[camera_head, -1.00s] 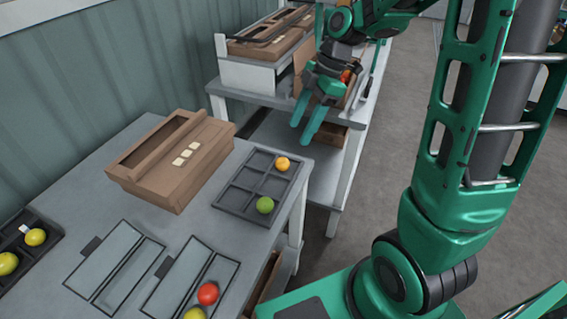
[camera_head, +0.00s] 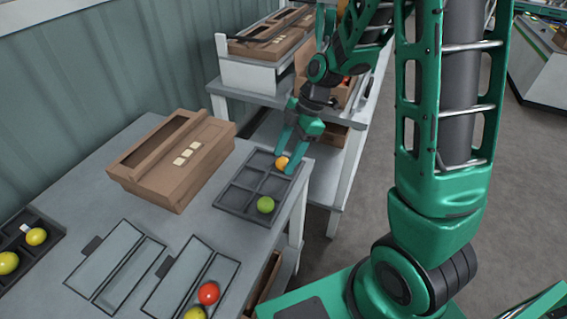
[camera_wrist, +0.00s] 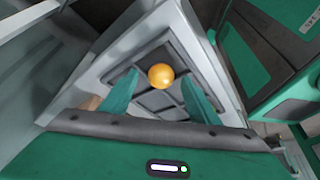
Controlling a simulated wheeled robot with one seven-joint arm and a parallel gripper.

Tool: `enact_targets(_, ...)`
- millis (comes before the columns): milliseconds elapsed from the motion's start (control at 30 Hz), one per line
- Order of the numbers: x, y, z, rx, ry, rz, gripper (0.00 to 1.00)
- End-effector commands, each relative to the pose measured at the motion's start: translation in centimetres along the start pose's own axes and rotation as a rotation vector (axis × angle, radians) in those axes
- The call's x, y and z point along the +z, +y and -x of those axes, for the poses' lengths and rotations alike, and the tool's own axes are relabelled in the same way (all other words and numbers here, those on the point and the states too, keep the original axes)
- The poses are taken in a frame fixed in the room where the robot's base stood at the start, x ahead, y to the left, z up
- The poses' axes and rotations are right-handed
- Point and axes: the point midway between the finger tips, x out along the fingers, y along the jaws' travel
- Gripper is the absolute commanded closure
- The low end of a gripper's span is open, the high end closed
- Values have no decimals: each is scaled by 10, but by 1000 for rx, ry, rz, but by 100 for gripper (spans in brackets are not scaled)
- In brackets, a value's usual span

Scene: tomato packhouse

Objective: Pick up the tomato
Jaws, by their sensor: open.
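An orange tomato (camera_head: 281,163) sits in the far right compartment of a dark divided tray (camera_head: 233,199) on the table. My gripper (camera_head: 289,156) is open just above that compartment, its green fingers pointing down near the tomato. In the wrist view the orange tomato (camera_wrist: 160,76) lies between and slightly beyond the two fingertips of my gripper (camera_wrist: 158,88), with a gap on each side. A green tomato (camera_head: 265,204) sits in another compartment of the same tray, nearer the front right.
A brown cardboard box (camera_head: 172,160) stands left of the tray. Red (camera_head: 208,293) and yellow (camera_head: 195,314) tomatoes lie at the front holders. Another dark tray (camera_head: 27,249) with yellow tomatoes is at the left edge. A second table (camera_head: 247,74) with boxes stands behind.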

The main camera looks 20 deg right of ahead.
Motion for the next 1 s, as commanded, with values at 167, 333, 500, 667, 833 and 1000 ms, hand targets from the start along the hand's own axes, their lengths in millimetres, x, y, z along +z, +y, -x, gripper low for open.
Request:
enact_targets(167, 0, 0, -6, 0, -1, 0, 45)
enact_targets(333, 0, 0, -5, 1, -1, 0, 52)
enact_targets(500, 0, 0, -5, 1, -1, 0, 77)
enact_targets(667, 0, 0, -5, 1, -1, 0, 77)
enact_targets(833, 0, 0, -4, 2, 0, 0, 77)
enact_targets(1000, -4, 1, 6, 3, 0, 1, 77)
